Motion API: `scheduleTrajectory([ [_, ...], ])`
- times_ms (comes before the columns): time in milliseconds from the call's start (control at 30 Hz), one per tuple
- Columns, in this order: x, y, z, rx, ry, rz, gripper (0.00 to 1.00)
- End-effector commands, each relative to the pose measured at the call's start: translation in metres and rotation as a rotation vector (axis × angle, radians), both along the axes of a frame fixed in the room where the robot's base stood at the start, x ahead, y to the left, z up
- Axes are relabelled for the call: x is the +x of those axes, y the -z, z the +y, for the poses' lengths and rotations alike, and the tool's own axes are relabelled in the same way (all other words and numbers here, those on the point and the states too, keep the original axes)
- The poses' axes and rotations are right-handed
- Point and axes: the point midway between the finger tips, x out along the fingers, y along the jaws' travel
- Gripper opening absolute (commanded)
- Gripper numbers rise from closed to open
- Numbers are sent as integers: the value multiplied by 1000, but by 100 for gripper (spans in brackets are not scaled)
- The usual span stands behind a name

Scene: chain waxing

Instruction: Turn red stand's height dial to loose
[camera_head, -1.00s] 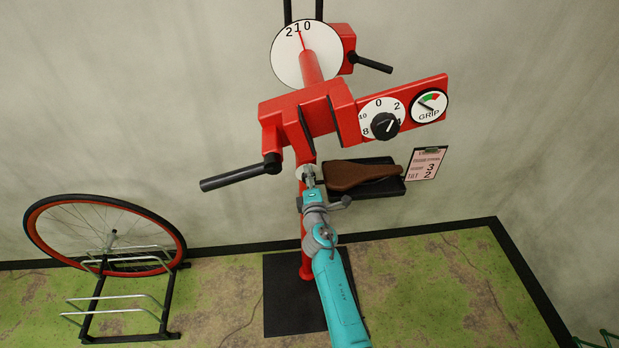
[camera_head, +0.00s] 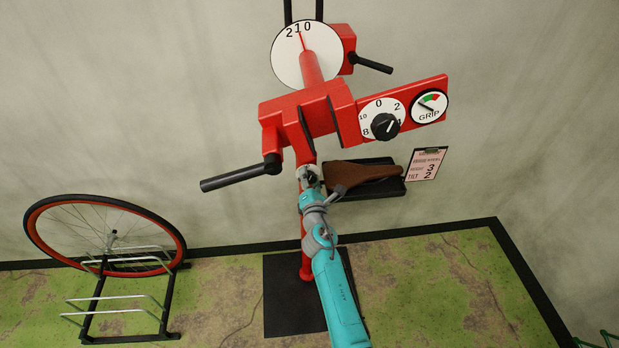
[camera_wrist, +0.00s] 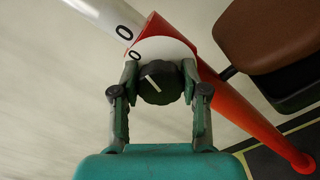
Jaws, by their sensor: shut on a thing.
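The red stand (camera_head: 306,232) rises from a black base plate against the wall. Its height dial shows in the wrist view as a black knob (camera_wrist: 160,86) on a white round face (camera_wrist: 165,48). A 0 is printed at the face's upper left, and the knob's white pointer line leans toward the upper left. Other markings on the face are hidden or cut off. My gripper (camera_wrist: 160,80) is shut on the knob, one finger on each side. In the head view my gripper (camera_head: 309,178) is at the post below the clamp, and hides the dial.
A brown saddle (camera_head: 355,172) on a black shelf sits close right of my gripper. The grip dial (camera_head: 384,124) and gauge (camera_head: 429,106) are upper right. A wheel rack (camera_head: 125,300) stands left.

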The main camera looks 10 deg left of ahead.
Motion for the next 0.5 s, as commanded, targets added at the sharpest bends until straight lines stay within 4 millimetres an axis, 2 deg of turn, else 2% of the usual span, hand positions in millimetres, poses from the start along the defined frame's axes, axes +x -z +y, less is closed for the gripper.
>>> scheduleTrajectory([
  [400,0,0,1,-7,-1,-2,10],
  [433,0,0,1,-7,-2,-1,47],
  [500,0,0,1,-7,-1,-2,64],
])
